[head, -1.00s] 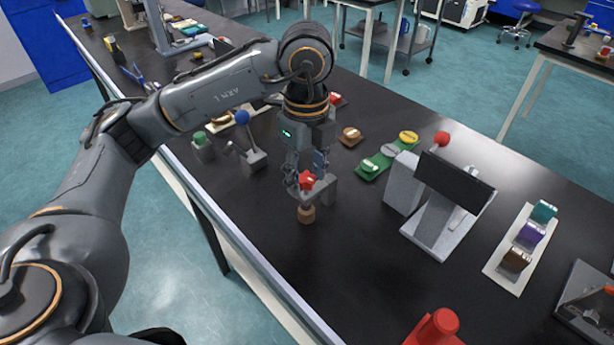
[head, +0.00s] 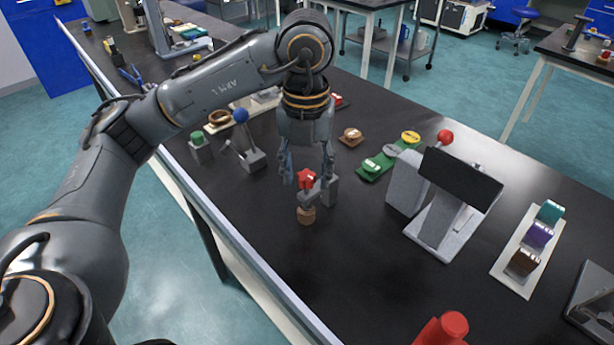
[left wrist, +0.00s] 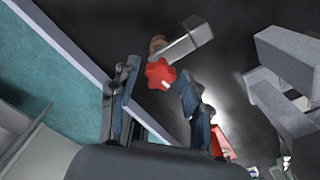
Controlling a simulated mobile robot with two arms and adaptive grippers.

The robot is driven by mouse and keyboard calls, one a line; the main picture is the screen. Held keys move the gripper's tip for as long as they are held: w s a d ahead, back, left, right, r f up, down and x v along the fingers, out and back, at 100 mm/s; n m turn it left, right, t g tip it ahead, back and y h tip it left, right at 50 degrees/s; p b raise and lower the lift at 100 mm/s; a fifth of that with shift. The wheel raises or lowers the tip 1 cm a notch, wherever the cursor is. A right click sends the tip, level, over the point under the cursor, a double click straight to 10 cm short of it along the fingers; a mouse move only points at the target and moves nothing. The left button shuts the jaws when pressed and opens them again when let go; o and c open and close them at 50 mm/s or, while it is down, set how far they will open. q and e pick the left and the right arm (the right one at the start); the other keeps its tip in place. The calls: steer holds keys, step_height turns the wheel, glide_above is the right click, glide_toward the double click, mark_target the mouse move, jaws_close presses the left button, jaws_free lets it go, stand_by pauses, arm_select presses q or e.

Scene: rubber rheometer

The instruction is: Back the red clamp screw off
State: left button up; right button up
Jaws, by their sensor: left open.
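The red clamp screw (head: 306,178) has a lobed, star-shaped knob and sits on top of a small grey clamp bracket (head: 328,192) on the black bench. A brown cylindrical piece (head: 306,214) is under the knob end of the bracket. My left gripper (head: 305,180) points down at the knob, its fingers spread on either side of it. In the left wrist view the red knob (left wrist: 160,73) shows beyond and between the open fingertips (left wrist: 155,80), with a gap to each finger. My right gripper is not in view.
A grey device with a dark screen (head: 460,182) and red-ball lever stands right of the clamp. A blue-ball lever (head: 248,145) and a green-topped block (head: 200,146) stand left. A red object (head: 442,330) is at the front edge. Bench surface around the clamp is clear.

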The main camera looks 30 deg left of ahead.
arm_select(q)
steer(key=shift+m, duration=1.2)
steer(key=m, duration=0.3)
steer(key=shift+b, duration=0.4)
steer(key=shift+m, duration=1.1)
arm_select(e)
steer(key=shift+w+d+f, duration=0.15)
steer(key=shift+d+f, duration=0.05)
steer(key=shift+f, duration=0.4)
arm_select(q)
steer(key=shift+c, duration=0.2)
jaws_close()
steer(key=n, duration=0.4)
steer(key=shift+n, duration=0.3)
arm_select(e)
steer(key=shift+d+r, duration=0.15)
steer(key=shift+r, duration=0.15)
